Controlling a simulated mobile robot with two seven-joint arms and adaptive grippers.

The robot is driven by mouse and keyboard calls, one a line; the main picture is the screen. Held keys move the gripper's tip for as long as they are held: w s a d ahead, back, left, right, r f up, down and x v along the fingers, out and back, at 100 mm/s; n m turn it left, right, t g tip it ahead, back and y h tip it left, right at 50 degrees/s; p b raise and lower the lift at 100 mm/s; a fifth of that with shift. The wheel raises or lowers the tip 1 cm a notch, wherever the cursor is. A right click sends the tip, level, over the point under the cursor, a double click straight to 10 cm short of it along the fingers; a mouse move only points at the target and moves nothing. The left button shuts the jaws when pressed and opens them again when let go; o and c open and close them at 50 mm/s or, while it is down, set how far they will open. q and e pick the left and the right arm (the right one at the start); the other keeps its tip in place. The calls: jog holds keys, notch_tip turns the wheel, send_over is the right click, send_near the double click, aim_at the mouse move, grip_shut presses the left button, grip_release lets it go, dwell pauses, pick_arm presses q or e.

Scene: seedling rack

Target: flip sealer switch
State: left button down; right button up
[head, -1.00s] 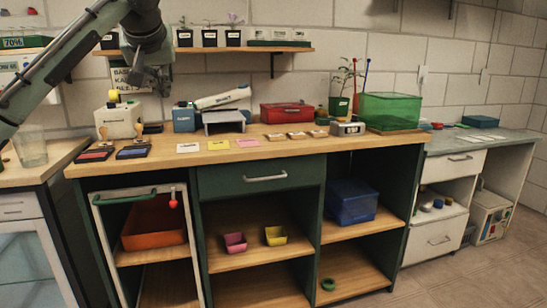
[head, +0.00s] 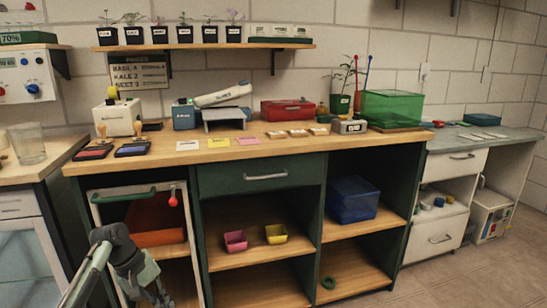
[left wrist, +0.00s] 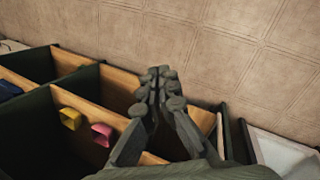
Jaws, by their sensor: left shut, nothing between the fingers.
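What looks like the sealer, a blue unit (head: 184,117) with a long white arm (head: 223,95) raised above a grey stand (head: 224,115), sits on the wooden counter. Its switch is too small to make out. My left gripper (head: 158,298) is low at the lower left in the head view, in front of the cabinet and well below the counter, far from the sealer. In the left wrist view its fingers (left wrist: 159,75) are together and empty, with floor tiles and open shelves beyond. My right gripper is not in view.
A white box (head: 117,118) with stamps in front and ink pads (head: 132,149) stand left of the sealer. A red case (head: 287,110) and green bin (head: 391,108) stand right. A plant shelf (head: 200,46) hangs above.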

pick_arm(q)
jog(key=w+a+r+m+t+y, duration=0.4)
jog(key=w+a+m, duration=0.1)
jog(key=w+a, duration=0.25)
jog(key=w+a+r+m+t+y, duration=0.4)
jog(key=w+a+r+t, duration=0.1)
jog(key=w+a, duration=0.25)
jog(key=s+d+f+g+h, duration=0.15)
jog(key=s+d+f, duration=0.25)
jog(key=s+f, duration=0.7)
jog(key=s+d+f+g+h, duration=0.1)
jog(key=s+d+f+g, duration=0.3)
jog(key=s+f, duration=0.75)
jog(key=s+d+f, duration=0.2)
jog(key=s+f, duration=0.2)
jog(key=s, duration=0.3)
jog(key=s+d+f+g, duration=0.1)
jog(key=s+f, duration=0.3)
jog(key=s, duration=0.4)
jog(key=s+d+f+g, duration=0.1)
jog(key=s+d+f, duration=0.2)
jog(key=s, duration=0.4)
jog(key=shift+s+d+f+m+h, duration=0.2)
jog(key=shift+s+f+m+h, duration=0.15)
jog(key=shift+f, duration=0.25)
jog(key=c, duration=2.2)
grip_release()
